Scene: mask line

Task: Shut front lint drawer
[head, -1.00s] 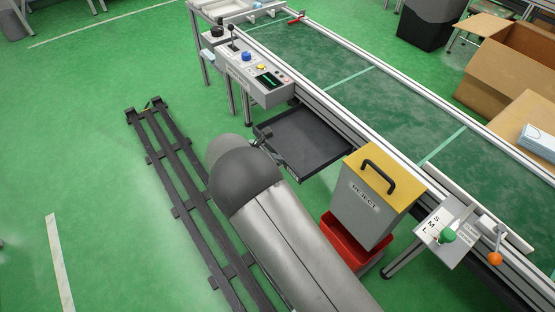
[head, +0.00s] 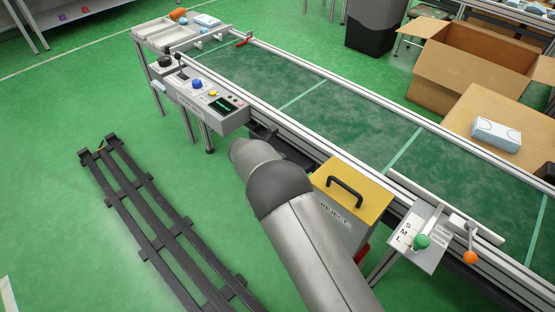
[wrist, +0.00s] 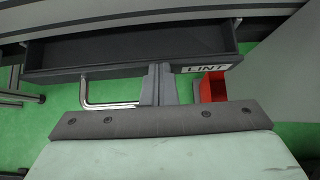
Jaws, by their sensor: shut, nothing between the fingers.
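The lint drawer (wrist: 110,70) is a dark, shallow tray with a LINT label (wrist: 206,68) and a bent metal handle (wrist: 108,106) on its front. In the wrist view it stands partly out under the conveyor, with some of its empty inside showing. My gripper (wrist: 158,72) is shut and empty. Its fingertips are at the drawer front, between the handle and the label; they look to be against it, though contact is hard to confirm. In the head view my arm hides the gripper and nearly all of the drawer.
The yellow-topped reject bin (head: 346,192) stands close to the right of my arm. The control panel (head: 215,100) is above left of my arm.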

